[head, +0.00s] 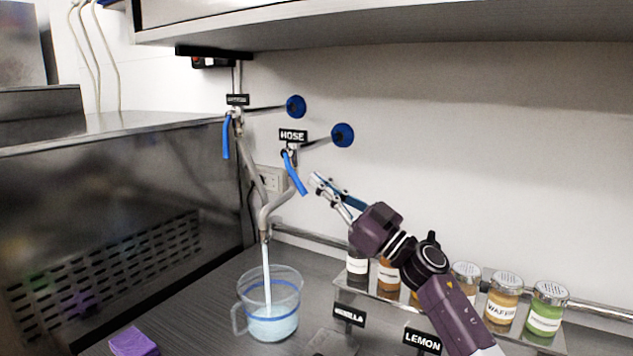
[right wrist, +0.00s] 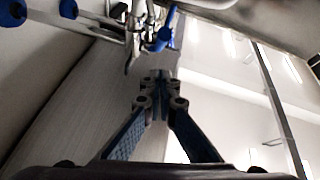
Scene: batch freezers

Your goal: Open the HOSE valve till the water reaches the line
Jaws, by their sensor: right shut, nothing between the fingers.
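The HOSE valve, under the HOSE sign (head: 293,135), has a blue lever (head: 295,174) slanting down to the right. A blue lever (right wrist: 166,30) also shows beyond my fingertips in the right wrist view. White water runs from the bent metal spout (head: 265,222) into a clear jug (head: 285,279) with a blue line around it. Water (head: 273,326) fills the jug's lower part; its surface looks close to the line, but I cannot tell the exact level. My right gripper (head: 318,186) is shut and empty, just right of the lever and apart from it. My left gripper is out of view.
A second valve with a hanging blue lever (head: 226,138) stands left of HOSE. Two blue round knobs (head: 342,135) stick out near the wall. A rack of spice jars (head: 503,297) stands at right. A purple sponge (head: 134,342) lies at front left.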

